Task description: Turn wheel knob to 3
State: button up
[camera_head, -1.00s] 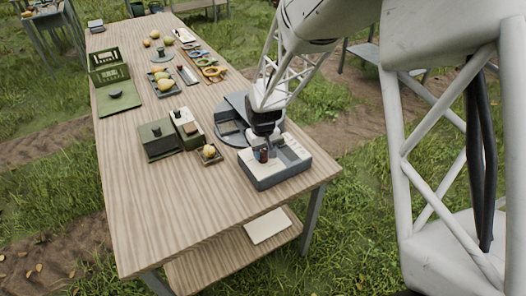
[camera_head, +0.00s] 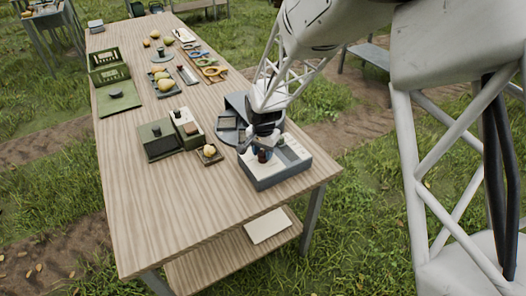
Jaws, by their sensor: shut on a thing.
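A grey control box with a pale top (camera_head: 290,160) stands at the near right corner of the table. My gripper (camera_head: 264,148) points down onto the left part of its top, shut on the wheel knob (camera_head: 263,156), a small dark reddish-brown piece. The fingers and my wrist hide much of the knob, and its pointer cannot be made out. The numbers on the box are too small to read.
The near left of the wooden table (camera_head: 190,215) is clear.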

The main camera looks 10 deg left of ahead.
aim_at(263, 153)
jog(key=m, duration=0.6)
dwell(0.5)
jog(key=o, duration=0.9)
jog(key=shift+r, duration=3.9)
